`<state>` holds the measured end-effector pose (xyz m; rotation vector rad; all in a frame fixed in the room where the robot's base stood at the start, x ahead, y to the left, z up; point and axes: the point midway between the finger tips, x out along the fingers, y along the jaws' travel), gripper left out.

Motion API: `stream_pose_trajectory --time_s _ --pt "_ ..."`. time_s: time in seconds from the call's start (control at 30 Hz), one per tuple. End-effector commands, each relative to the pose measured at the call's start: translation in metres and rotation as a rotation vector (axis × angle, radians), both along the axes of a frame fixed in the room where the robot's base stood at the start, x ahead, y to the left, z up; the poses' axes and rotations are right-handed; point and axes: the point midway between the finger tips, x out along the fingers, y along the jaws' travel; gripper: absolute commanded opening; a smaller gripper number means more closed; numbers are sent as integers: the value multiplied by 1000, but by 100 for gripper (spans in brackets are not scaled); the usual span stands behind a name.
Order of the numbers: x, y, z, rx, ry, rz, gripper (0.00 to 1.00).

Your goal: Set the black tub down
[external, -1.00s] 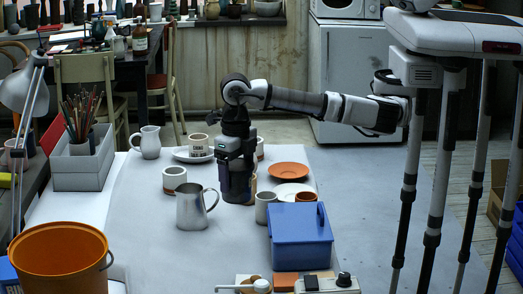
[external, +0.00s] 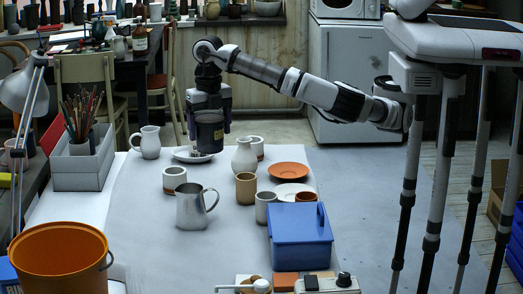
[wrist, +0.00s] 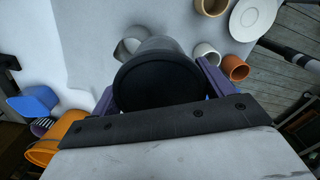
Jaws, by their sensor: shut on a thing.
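The black tub (external: 209,133) is a dark round container with a small label on its side. My gripper (external: 208,122) is shut on it, one finger on each side, and holds it upright above the far part of the table. In the wrist view the tub (wrist: 158,82) fills the middle between the purple fingers. The exact gap below the tub cannot be told.
A white vase (external: 244,156), a tan cup (external: 246,188), a metal pitcher (external: 192,207) and an orange plate (external: 289,170) stand nearby. A white jug (external: 149,142) is to the left. A blue box (external: 300,240) is at front right. The front middle of the table (external: 170,260) is clear.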

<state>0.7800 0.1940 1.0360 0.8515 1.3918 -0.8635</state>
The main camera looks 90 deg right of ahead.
Motion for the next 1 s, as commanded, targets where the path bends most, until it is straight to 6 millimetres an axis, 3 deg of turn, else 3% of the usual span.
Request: stream_pose_trajectory --time_s 0.03,0.2,0.4,0.57,0.67,1.0 --pt "5 -31 -1 0 -2 -79 47" --pt "7 -115 -1 2 -2 -308 47" --pt "0 -179 0 6 -3 -489 47" --pt "-4 -198 -3 6 -1 -546 47" --pt "-5 -200 -19 6 1 -553 47" --pt "-5 -199 -108 4 1 -551 47"
